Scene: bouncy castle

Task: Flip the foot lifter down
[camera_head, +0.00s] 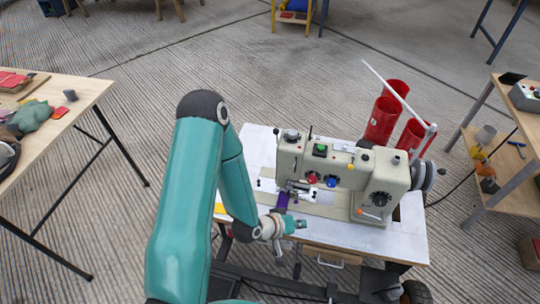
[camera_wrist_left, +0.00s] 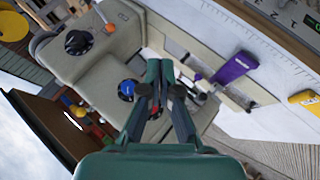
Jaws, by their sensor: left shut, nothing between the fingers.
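The cream sewing machine (camera_head: 330,165) stands on a white-topped table (camera_head: 395,240); it also fills much of the left wrist view (camera_wrist_left: 95,75). Its needle and presser-foot area (camera_head: 300,188) is at its left end; I cannot make out the foot lifter there. A purple item (camera_head: 283,201) lies by the foot and shows in the wrist view (camera_wrist_left: 235,67). My left gripper (camera_head: 300,224) is in front of the machine, near the table's front edge. In the wrist view its fingers (camera_wrist_left: 160,67) are together and empty, in front of the machine. My right gripper is not in view.
Red thread cones (camera_head: 383,120) and a white thread stand (camera_head: 400,98) rise behind the machine. A handwheel (camera_head: 424,175) is at its right end. A yellow item (camera_wrist_left: 306,100) lies on the white table. Wooden tables stand left (camera_head: 85,92) and right (camera_head: 515,150), with open floor between.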

